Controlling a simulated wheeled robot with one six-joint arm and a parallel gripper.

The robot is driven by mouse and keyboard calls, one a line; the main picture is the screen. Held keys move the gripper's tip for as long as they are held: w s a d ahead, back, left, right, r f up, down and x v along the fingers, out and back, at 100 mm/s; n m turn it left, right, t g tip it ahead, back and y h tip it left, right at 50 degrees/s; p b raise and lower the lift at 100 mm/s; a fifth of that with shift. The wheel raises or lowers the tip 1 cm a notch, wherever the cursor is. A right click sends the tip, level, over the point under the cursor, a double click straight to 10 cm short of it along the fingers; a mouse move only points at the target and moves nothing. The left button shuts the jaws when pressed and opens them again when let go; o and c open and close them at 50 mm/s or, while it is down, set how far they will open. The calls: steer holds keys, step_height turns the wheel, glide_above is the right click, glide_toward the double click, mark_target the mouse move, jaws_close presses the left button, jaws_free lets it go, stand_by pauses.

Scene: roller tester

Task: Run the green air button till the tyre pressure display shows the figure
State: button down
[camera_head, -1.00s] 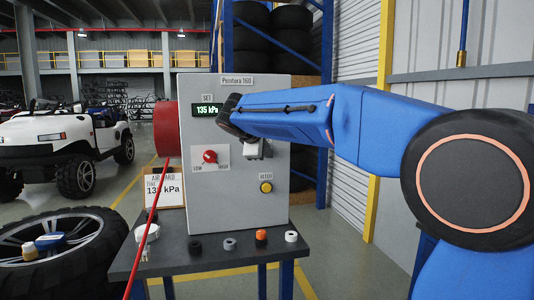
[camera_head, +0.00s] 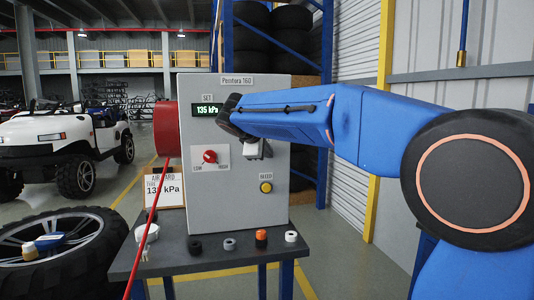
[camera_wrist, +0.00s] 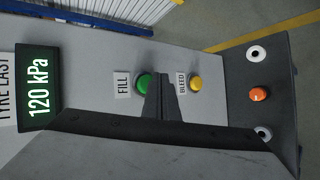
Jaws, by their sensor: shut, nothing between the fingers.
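The green air button (camera_wrist: 144,85), labelled FILL, sits on the grey panel in the wrist view. In the head view it is hidden behind my arm and gripper. My gripper (camera_wrist: 161,80) is shut and empty, its tips at the right edge of the green button; I cannot tell whether they touch it. It shows in the head view (camera_head: 256,151) in front of the panel. The tyre pressure display (camera_wrist: 39,89) reads 120 kPa. The SET display (camera_head: 208,111) reads 135 kPa. The card (camera_head: 166,188) shows a kPa figure starting 13, its last digit partly covered.
The yellow BLEED button (camera_wrist: 196,83) is close beside the gripper, right of the green one. A red LOW/HIGH knob (camera_head: 210,157) is on the panel. Several caps lie on the dark table (camera_head: 215,262). A red hose (camera_head: 153,210) hangs before the card; a tyre (camera_head: 62,268) lies left.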

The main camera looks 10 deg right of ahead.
steer(key=shift+w, duration=0.15)
steer(key=shift+w, duration=0.25)
steer(key=shift+w, duration=0.45)
stand_by(2.1)
steer(key=shift+s, duration=0.85)
steer(key=shift+s, duration=0.1)
steer(key=s, duration=0.5)
stand_by(0.4)
